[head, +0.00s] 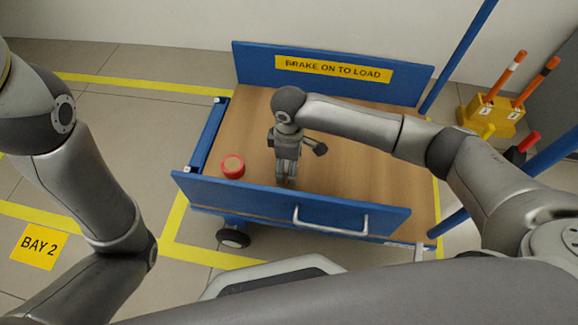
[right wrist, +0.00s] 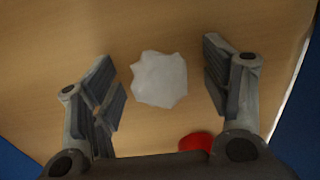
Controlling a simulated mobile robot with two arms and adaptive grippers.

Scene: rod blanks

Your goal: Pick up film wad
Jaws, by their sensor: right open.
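The film wad (right wrist: 160,79) is a small, pale, crumpled lump lying on the wooden deck of the blue cart. In the right wrist view it lies between the two open fingers of my right gripper (right wrist: 162,88), touching neither as far as I can see. In the head view my right gripper (head: 286,182) points down over the cart deck (head: 345,165), and the wad is hidden behind it. My left arm comes in at the left of the head view, but its gripper is out of frame.
A red roll or cap with a tan top (head: 233,166) sits on the deck left of my right gripper. The cart has blue walls (head: 250,62) at front and back and a metal handle (head: 331,219). A yellow stand with orange-tipped posts (head: 492,118) is at the far right.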

